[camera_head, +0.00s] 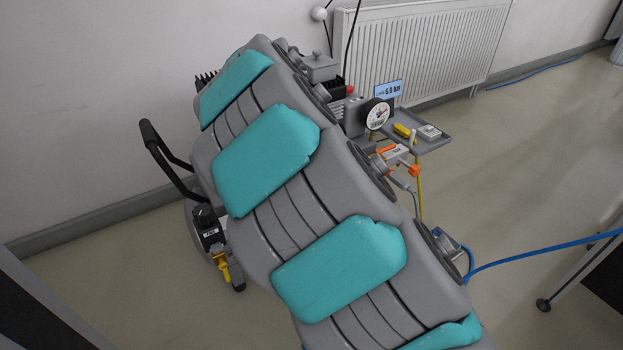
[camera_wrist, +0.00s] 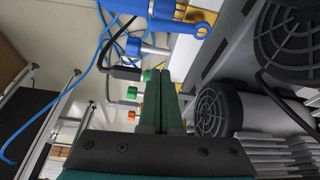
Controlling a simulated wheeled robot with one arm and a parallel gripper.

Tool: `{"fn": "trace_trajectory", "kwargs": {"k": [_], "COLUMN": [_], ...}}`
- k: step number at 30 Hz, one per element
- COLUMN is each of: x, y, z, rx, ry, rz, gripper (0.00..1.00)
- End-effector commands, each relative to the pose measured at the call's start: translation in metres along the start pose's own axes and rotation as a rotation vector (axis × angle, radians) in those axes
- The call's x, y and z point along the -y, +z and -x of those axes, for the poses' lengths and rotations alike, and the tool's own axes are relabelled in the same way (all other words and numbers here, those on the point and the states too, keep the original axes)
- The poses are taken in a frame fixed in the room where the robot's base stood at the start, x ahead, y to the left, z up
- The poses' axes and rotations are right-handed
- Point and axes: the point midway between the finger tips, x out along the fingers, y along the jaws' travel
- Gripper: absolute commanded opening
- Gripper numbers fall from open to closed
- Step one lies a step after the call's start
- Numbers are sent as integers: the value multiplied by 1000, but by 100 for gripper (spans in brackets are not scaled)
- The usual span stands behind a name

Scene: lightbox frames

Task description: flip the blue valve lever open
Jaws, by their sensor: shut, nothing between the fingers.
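A blue lever (camera_wrist: 182,26) shows at the top of the wrist view, with a ring-shaped end (camera_wrist: 203,31) at its right and brass-coloured metal (camera_wrist: 180,14) beside it. My gripper (camera_wrist: 157,74) has its dark green fingers shut together and empty. The fingertips point up toward the lever, and in the picture a gap lies between them and it. In the head view my grey and teal arm covers the middle, and I cannot make out the gripper or the lever there.
A blue-collared fitting (camera_wrist: 134,47) with a blue hose (camera_wrist: 104,38), and green (camera_wrist: 134,92) and orange (camera_wrist: 132,115) fittings, lie left of the fingers. Black fan grilles (camera_wrist: 215,108) stand close at the right. In the head view are a gauge (camera_head: 378,116) and a grey tray (camera_head: 433,145).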

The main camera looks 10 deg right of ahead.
Motion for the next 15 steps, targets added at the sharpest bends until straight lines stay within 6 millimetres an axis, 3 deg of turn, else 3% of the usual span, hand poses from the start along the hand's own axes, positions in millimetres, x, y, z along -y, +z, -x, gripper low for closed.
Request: {"fn": "trace_trajectory", "kwargs": {"k": [3, 9, 15], "x": [2, 1, 0], "y": [-1, 0, 0], "z": [30, 67, 80], "rx": [-5, -2, -1], "ry": [-9, -5, -1], "rz": [1, 1, 1], "gripper": [0, 0, 0]}}
